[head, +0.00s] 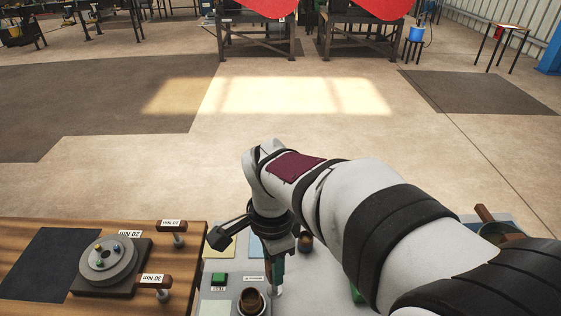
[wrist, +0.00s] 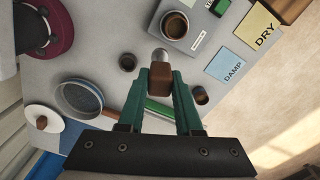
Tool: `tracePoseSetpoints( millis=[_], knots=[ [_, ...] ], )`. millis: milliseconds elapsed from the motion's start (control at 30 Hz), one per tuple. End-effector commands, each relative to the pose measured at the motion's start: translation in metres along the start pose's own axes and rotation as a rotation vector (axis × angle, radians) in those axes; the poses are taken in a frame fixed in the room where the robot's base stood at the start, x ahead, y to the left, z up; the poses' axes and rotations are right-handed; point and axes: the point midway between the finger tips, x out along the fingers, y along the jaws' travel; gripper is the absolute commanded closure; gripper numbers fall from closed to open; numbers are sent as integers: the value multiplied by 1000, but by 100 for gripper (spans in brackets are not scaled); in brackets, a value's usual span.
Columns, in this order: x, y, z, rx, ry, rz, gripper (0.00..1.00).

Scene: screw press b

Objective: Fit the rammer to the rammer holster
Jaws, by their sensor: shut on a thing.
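My gripper (wrist: 161,85) is shut on the rammer, with its green fingers on either side of the brown handle (wrist: 161,79). The rammer's metal end (wrist: 160,55) points away from the wrist camera. In the head view my gripper (head: 278,273) is partly hidden by my arm, and the metal end (head: 277,291) shows below it. A small dark round cup (wrist: 127,62) stands just left of the rammer in the wrist view. A brown-lined cup (wrist: 200,95) is to the right of the fingers; it also shows in the head view (head: 305,242). I cannot tell which is the holster.
A grey box with a large cup (wrist: 175,25) and green button (head: 219,279) is close by. DAMP (wrist: 230,67) and DRY (wrist: 258,27) cards lie beside it. A round pan (wrist: 78,98), white knobbed disc (wrist: 42,118) and green rod (wrist: 158,109) are near the gripper.

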Motion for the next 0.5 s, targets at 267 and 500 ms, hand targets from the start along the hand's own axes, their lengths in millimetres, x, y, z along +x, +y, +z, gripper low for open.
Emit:
tracePoseSetpoints(
  millis=[267,500],
  knots=[
    [34,75,-63,9,-2,0,100],
    [40,87,-68,3,-2,-2,100]
  ],
)
